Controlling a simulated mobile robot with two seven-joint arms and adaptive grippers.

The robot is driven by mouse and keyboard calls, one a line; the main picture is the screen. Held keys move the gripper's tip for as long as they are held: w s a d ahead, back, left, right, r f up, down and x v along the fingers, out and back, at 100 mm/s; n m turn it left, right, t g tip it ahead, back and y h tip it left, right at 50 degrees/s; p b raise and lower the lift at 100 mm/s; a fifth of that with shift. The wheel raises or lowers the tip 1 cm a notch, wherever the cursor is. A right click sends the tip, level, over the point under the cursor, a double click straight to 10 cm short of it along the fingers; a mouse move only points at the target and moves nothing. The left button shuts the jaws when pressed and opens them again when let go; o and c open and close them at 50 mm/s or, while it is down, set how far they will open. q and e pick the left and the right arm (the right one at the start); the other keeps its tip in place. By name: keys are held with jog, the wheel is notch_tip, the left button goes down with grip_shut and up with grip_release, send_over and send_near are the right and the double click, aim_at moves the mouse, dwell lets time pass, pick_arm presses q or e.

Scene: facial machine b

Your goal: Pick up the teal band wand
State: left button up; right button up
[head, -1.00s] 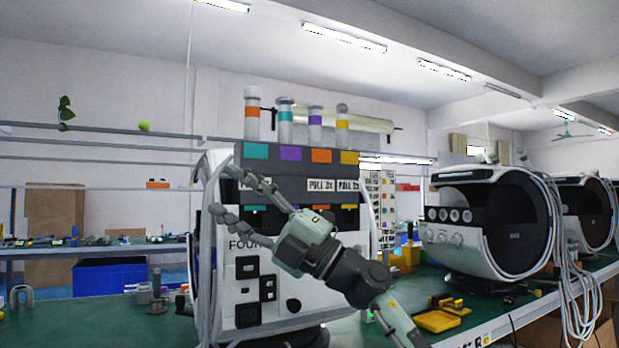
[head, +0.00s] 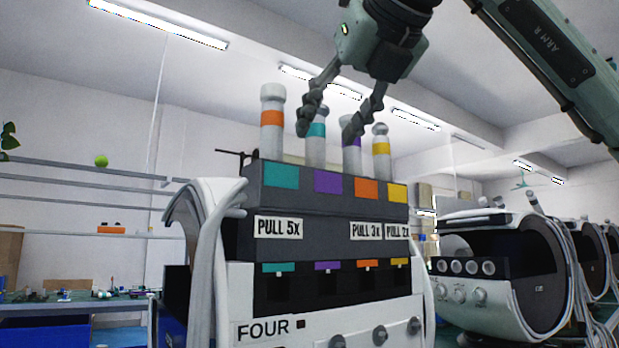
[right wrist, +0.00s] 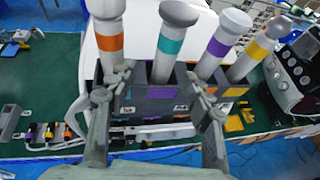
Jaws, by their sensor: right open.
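The teal band wand (head: 316,150) stands upright in the top of the grey holder, second from the left, between the orange band wand (head: 272,120) and the purple band wand (head: 351,158). It also shows in the right wrist view (right wrist: 171,46). My right gripper (head: 325,133) is open and points down from above. Its fingers appear either side of the teal band wand, one covering part of its upper end in the head view. In the right wrist view the fingertips (right wrist: 160,76) are apart, with the wand between them in the picture. Contact cannot be told. My left gripper is not in view.
The yellow band wand (head: 381,150) stands at the holder's right end. The grey holder (head: 330,208) with coloured squares and PULL labels tops a white machine marked FOUR. White cables (head: 208,230) hang at its left. Another rounded machine (head: 500,270) stands at right.

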aim_at(320, 146)
jog(key=shift+w+d+r, duration=0.1)
jog(key=shift+d+r, duration=0.15)
jog(key=shift+r, duration=0.05)
jog(key=shift+w, duration=0.2)
jog(key=shift+w+a+f, duration=0.15)
jog(key=shift+w, duration=0.2)
jog(key=p+x, duration=0.1)
jog(key=x, duration=0.5)
jog(key=shift+w+a+f, duration=0.1)
jog(key=shift+f, duration=0.1)
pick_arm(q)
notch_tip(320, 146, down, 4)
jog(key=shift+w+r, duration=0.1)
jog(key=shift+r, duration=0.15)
pick_arm(e)
grip_shut()
